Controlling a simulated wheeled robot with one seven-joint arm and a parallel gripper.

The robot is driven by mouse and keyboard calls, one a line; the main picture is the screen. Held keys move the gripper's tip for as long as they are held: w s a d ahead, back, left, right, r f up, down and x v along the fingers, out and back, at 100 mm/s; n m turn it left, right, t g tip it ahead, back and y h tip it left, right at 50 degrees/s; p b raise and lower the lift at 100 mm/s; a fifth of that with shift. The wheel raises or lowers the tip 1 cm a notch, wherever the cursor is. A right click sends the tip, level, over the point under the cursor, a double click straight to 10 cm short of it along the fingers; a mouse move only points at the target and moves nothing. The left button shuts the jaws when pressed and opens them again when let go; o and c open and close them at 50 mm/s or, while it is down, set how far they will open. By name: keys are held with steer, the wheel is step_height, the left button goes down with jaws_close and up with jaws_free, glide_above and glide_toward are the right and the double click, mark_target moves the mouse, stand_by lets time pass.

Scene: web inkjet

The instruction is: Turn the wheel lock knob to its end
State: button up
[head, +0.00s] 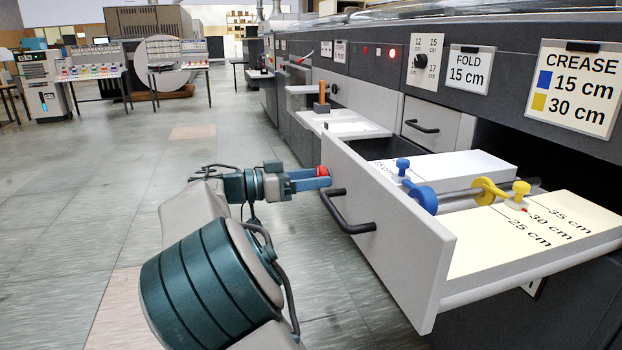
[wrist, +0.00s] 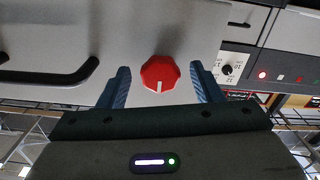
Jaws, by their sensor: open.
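The red wheel lock knob (wrist: 160,73) shows in the wrist view on the pale drawer front, with a white mark pointing down in the picture. In the head view the knob (head: 322,171) shows at the far left end of the drawer front, partly hidden by my gripper (head: 308,179). My gripper (wrist: 162,84) is open, one blue finger on each side of the knob. Gaps show between the fingers and the knob. In the drawer, a blue wheel (head: 424,196) and a yellow wheel (head: 484,189) sit on a metal shaft.
The open drawer (head: 395,235) has a black handle (head: 348,212) close to my gripper, also visible in the wrist view (wrist: 52,76). A crease sign (head: 577,88) reads blue 15 cm, yellow 30 cm. The floor left of the machine is clear.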

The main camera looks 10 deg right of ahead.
steer(key=shift+a, duration=0.1)
steer(key=s+a+p, duration=0.1)
steer(key=a+p, duration=0.2)
steer(key=a, duration=1)
steer(key=shift+a+p, duration=0.3)
steer(key=shift+p, duration=0.1)
